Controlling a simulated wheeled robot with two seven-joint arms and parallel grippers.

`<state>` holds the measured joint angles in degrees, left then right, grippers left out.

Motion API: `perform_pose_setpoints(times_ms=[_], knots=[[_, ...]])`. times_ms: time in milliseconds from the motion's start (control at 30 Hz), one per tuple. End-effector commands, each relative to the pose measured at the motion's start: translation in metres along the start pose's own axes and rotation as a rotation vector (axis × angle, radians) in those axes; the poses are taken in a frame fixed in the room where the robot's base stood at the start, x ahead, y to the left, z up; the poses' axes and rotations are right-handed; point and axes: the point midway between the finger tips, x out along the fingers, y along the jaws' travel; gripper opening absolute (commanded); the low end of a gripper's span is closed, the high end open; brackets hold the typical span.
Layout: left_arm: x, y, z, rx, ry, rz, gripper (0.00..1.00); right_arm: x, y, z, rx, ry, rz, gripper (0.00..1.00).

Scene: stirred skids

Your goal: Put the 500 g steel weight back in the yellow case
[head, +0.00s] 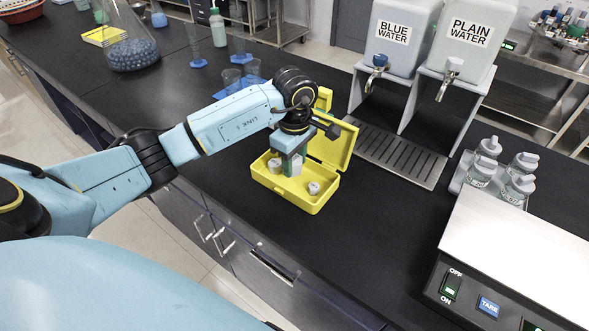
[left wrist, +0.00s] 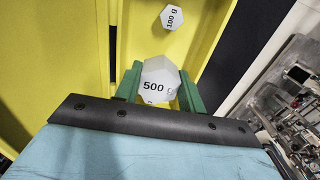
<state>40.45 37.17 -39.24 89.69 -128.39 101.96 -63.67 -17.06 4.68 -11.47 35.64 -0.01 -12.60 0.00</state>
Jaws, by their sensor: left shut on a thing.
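The yellow case (head: 292,200) stands open on the black bench, its lid (head: 338,143) raised at the back right. My left gripper (head: 293,166) points down into the case. Its green fingers are shut on the 500 g steel weight (left wrist: 158,82), a pale hexagonal piece with its label facing the wrist camera. A 100 g weight (left wrist: 171,17) shows in the left wrist view. Whether the held weight touches the case floor, I cannot tell.
Blue water (head: 398,38) and plain water (head: 466,45) dispensers stand behind a drip tray (head: 400,158). A balance (head: 520,250) and several bottles (head: 500,175) are at right. Glassware (head: 130,40) stands far left. The bench in front of the balance's left side is clear.

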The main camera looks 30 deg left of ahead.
Motion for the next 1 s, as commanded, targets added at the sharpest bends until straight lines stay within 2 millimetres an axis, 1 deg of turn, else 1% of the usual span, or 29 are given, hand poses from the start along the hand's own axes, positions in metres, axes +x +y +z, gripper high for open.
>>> perform_pose_setpoints(times_ms=[233, 467, 600, 633, 800, 1000], knots=[[0.031, 0.0, 0.0, -0.001, -0.002, 0.0, 0.0, -0.001, 0.0, 0.001, 0.001, -0.001, 0.0, 0.0], [0.032, 0.0, 0.0, 0.001, 0.0, 0.002, 0.0, -0.001, 0.0, 0.002, 0.001, -0.003, 0.0, 0.0], [0.036, 0.0, 0.0, 0.001, 0.001, 0.002, 0.0, 0.003, 0.0, 0.003, 0.001, -0.004, 0.0, 0.0], [0.037, 0.0, 0.0, 0.001, 0.001, -0.001, 0.41, 0.003, 0.0, 0.003, 0.001, -0.005, 0.0, 0.0], [0.036, 0.0, 0.0, 0.001, 0.001, -0.001, 0.61, 0.002, -0.001, 0.004, 0.001, -0.005, 0.0, 0.0], [0.036, 0.0, 0.0, 0.001, 0.001, 0.0, 0.61, 0.002, -0.001, 0.004, 0.001, -0.006, -0.001, 0.0]])
